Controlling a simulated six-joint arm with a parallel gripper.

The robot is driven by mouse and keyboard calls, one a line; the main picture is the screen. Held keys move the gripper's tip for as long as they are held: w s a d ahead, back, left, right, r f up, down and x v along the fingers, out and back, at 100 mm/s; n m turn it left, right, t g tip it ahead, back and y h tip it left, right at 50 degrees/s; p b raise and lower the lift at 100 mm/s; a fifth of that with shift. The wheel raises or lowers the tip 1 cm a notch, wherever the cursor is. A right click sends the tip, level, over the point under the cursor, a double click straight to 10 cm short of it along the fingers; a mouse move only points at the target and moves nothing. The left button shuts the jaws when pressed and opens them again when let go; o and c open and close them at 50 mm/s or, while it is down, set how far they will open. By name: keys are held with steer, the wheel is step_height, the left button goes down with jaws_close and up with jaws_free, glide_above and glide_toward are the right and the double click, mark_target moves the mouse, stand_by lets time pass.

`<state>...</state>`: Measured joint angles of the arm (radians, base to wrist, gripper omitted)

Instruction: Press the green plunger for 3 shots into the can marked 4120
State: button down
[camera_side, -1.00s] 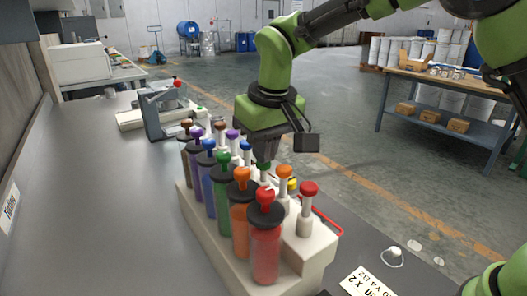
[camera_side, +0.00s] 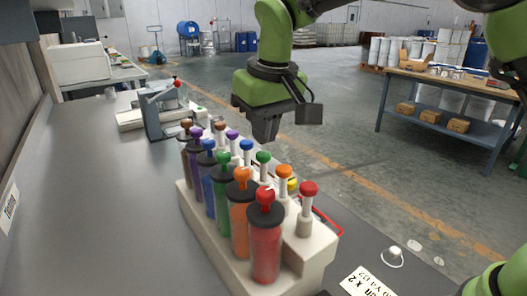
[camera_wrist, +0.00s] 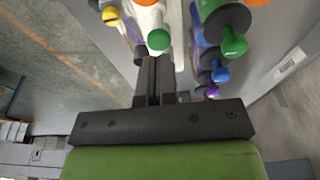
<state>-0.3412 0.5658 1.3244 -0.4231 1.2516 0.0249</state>
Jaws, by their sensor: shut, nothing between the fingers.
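The green plunger (camera_side: 263,158) stands raised on its white stem in the row of plungers on the dispenser (camera_side: 318,262). In the wrist view the green knob (camera_wrist: 158,40) is just beyond my fingertips. My gripper (camera_side: 265,138) is shut and empty, pointing down a little above the green knob, apart from it. In the wrist view its two fingers (camera_wrist: 155,62) are together. No can marked 4120 can be made out; the floor side of the dispenser is mostly hidden.
An orange plunger (camera_side: 284,171) and a blue plunger (camera_side: 246,146) flank the green one; a red plunger (camera_side: 309,188) is nearest. Coloured canisters, including a green one (camera_side: 223,190), line the left. A grey lever press (camera_side: 160,110) stands behind. The bench's left side is clear.

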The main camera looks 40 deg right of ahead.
mark_target(264, 154)
stand_by(0.6)
steer(key=shift+f, duration=2)
steer(key=shift+r, duration=2.05)
steer(key=shift+r, duration=2.5)
